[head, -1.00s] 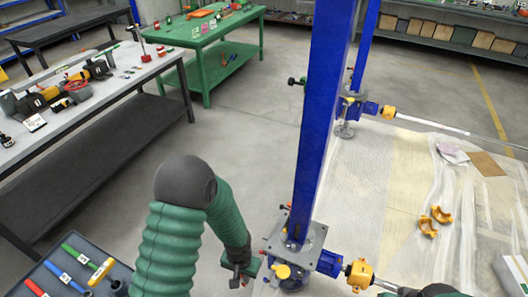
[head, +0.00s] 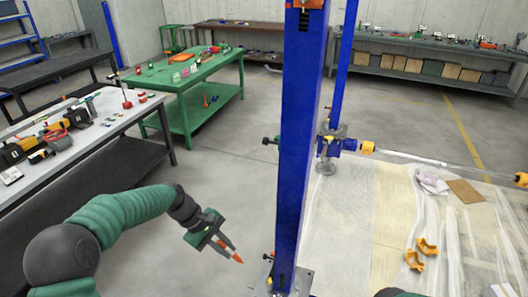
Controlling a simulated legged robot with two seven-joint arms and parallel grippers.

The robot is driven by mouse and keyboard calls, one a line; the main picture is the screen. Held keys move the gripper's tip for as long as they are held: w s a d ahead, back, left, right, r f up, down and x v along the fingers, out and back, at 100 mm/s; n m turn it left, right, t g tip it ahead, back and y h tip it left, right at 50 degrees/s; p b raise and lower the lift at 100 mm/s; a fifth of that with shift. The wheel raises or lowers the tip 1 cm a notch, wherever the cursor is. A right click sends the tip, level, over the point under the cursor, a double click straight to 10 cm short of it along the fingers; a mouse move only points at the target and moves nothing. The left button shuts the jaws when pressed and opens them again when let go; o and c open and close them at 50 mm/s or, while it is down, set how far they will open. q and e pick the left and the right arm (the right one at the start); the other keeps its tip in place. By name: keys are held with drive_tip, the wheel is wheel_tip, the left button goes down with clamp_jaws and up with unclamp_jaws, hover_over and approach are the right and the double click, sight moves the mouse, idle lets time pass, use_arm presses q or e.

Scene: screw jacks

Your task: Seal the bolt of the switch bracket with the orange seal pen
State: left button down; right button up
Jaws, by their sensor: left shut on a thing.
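My left gripper (head: 222,243) is shut on the orange seal pen (head: 236,257). The pen's orange end points down and right, toward the foot of the near blue column (head: 300,150), with a gap between them. A small dark part with a red spot (head: 268,257) sits at the left side of that foot; it may be the switch bracket. Its bolt is too small to make out. The jack below the column's base plate (head: 301,281) is cut off by the bottom edge. My right gripper is not visible.
A second blue column with its jack (head: 327,163) stands behind. A grey bench (head: 70,135) and a green table (head: 190,72) stand at the left. Orange half shells (head: 421,252) lie on plastic sheeting at the right. The floor left of the near column is clear.

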use_arm(q)
drive_tip(key=w+d+r+n+t+h+p, duration=0.1)
drive_tip(key=w+d+r+n+t+p, duration=0.2)
drive_tip(key=r, duration=0.8)
drive_tip(key=w+d+r+n+t+p, duration=0.1)
drive_tip(key=d+r+n+t, duration=0.25)
drive_tip(key=r, duration=0.75)
drive_tip(key=w+d+r+n+t+h+p, duration=0.15)
drive_tip(key=r+n+t, duration=0.25)
drive_tip(key=r, duration=0.7)
drive_tip(key=s+d+r+n+t+p, duration=0.1)
drive_tip(key=s+d+r+t+p, duration=0.15)
drive_tip(key=r, duration=1.25)
drive_tip(key=s+d+r+n+t+p, duration=0.1)
drive_tip(key=s+r+n+t+p, duration=0.2)
drive_tip(key=r, duration=1.1)
drive_tip(key=shift+m+y, duration=0.45)
drive_tip(key=shift+m, duration=0.4)
drive_tip(key=x, duration=0.4)
drive_tip(key=shift+w+d+r+b, duration=0.1)
drive_tip(key=shift+d+b, duration=0.2)
drive_tip(key=shift+b, duration=0.1)
drive_tip(key=shift+r, duration=0.2)
